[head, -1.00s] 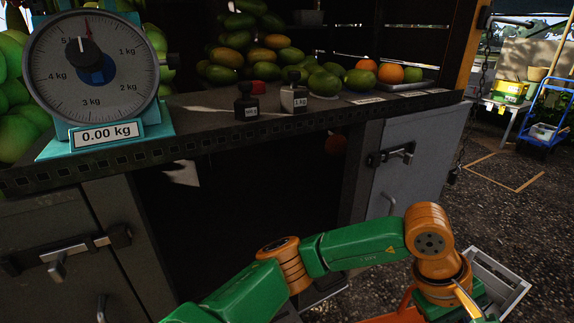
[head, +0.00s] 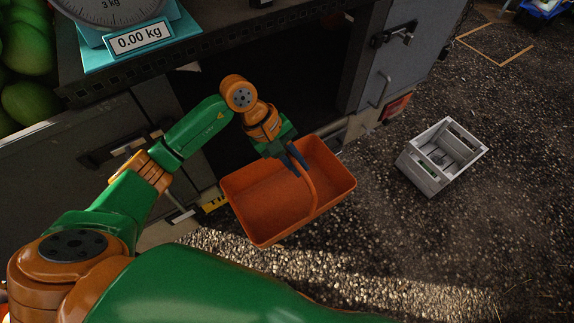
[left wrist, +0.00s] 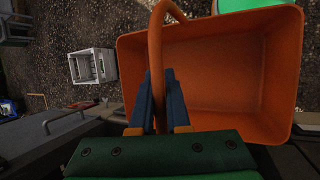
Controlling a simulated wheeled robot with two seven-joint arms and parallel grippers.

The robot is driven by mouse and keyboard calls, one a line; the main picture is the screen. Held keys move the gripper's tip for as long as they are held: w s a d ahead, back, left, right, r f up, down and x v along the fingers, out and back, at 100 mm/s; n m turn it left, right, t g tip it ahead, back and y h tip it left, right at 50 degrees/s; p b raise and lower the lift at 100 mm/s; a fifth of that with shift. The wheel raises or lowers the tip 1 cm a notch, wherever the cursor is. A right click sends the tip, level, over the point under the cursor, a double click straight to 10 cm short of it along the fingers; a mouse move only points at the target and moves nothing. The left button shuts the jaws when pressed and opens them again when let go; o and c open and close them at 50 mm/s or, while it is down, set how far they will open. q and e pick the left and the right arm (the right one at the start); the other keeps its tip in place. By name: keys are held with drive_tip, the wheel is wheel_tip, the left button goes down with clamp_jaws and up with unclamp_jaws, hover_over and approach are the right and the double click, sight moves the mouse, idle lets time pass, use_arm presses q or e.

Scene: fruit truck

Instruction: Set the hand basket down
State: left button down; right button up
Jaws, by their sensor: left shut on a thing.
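The hand basket (head: 268,205) is an orange, open, rectangular tub with a curved handle. It looks empty. In the head view it is below my left gripper (head: 295,160), in front of the dark opening under the counter. My left gripper is shut on the basket's handle. The left wrist view shows the blue fingers (left wrist: 160,95) on either side of the handle, with the basket (left wrist: 215,75) beyond them. I cannot tell whether the basket's bottom touches the ground. My right gripper is not in view.
A grey slatted crate (head: 430,172) stands on the gravel to the right; it also shows in the left wrist view (left wrist: 93,66). The counter (head: 215,45) with the scale (head: 135,35) is above and behind. Gravel ground in front and right is largely clear.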

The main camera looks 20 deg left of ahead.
use_arm(q)
drive_tip(key=shift+w+a+f+p, duration=0.15)
drive_tip(key=shift+a+f, duration=0.1)
drive_tip(key=shift+f, duration=0.7)
drive_tip(key=shift+s+a+f+p, duration=0.15)
drive_tip(key=shift+a+f, duration=0.15)
drive_tip(key=shift+f, duration=0.6)
drive_tip(key=shift+w+a+f+p, duration=0.15)
drive_tip(key=shift+a+f, duration=0.1)
drive_tip(key=shift+f, duration=0.7)
drive_tip(key=c, duration=0.9)
unclamp_jaws()
drive_tip(key=shift+r, duration=0.1)
drive_tip(key=p+v, duration=0.4)
drive_tip(key=v, duration=0.8)
drive_tip(key=shift+p, duration=0.35)
drive_tip(key=shift+r, duration=0.1)
